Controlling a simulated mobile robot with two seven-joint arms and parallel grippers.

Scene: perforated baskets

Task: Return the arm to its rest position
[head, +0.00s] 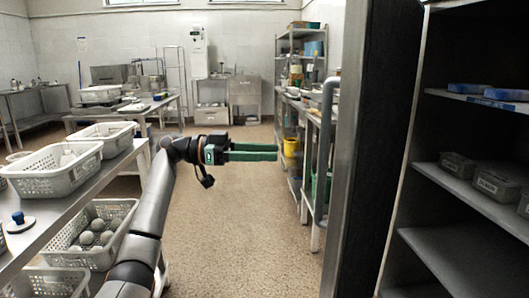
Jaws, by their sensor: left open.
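My left arm reaches up from the bottom left in the head view. My left gripper (268,152) points to the right, with green fingers extended over the open floor. It is open and nothing shows between its fingers. It is apart from the baskets and the shelves. My right gripper is not in view.
White perforated baskets (52,180) stand on a metal table at left. A lower basket (122,210) holds several round pale items. A dark shelf unit (445,240) with boxes stands at right, beside a door frame with a metal handle. The floor (240,235) between is clear.

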